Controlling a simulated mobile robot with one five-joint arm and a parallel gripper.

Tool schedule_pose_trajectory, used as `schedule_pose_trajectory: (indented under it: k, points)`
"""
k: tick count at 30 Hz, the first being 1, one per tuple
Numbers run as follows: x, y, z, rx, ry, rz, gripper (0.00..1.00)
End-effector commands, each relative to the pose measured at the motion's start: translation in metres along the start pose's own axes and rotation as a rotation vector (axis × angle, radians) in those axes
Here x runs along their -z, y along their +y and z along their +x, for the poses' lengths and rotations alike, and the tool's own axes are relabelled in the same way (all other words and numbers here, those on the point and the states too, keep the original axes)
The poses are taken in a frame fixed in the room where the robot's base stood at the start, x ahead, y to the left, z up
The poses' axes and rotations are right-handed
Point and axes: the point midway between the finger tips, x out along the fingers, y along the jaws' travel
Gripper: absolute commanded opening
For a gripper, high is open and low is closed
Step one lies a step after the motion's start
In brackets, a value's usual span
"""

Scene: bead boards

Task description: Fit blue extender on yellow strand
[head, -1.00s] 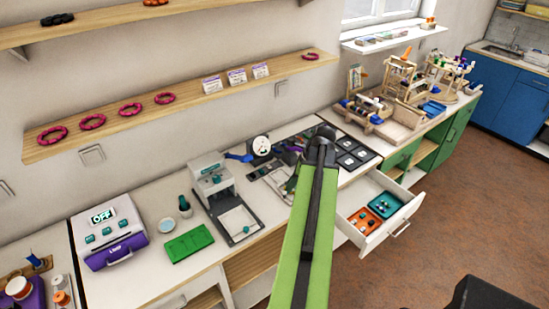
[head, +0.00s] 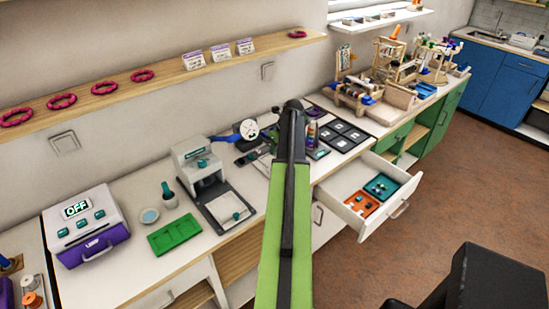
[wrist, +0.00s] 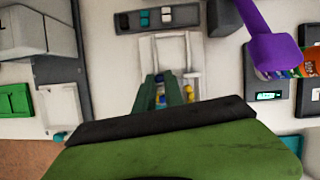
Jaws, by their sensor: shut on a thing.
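In the wrist view, my gripper (wrist: 170,90) points down with its two green fingers close together over a white frame-like fixture (wrist: 178,48). Small blue and yellow pieces show at the fingertips. The gripper is shut on a small blue piece (wrist: 160,98), which looks like the blue extender. A yellow piece (wrist: 162,88) shows beside it, perhaps part of the yellow strand; the fingers hide much of both, and I cannot tell whether they touch. In the head view, my arm covers the gripper and the work spot.
A grey strip (wrist: 125,22) with black, teal and white blocks lies beyond the fixture. A purple handled thing (wrist: 268,45) is at right. In the head view, an open drawer (head: 372,227) holds orange and teal trays. A grey-white press (head: 205,175) and green tray (head: 175,235) stand left.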

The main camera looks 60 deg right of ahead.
Motion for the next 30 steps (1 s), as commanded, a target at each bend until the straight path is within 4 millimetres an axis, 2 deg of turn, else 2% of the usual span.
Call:
schedule_pose_trajectory:
  k: [1,4,8,17,30]
  points:
    - [-0.009,-0.014,0.023,0.015,-0.004,0.037,0.00]
    - [-0.020,-0.025,0.033,0.037,-0.012,0.095,0.00]
    - [-0.025,-0.029,0.035,0.047,-0.017,0.121,0.00]
    - [-0.020,-0.028,0.043,0.047,-0.017,0.121,0.00]
    - [-0.003,-0.028,0.087,0.046,-0.017,0.120,0.00]
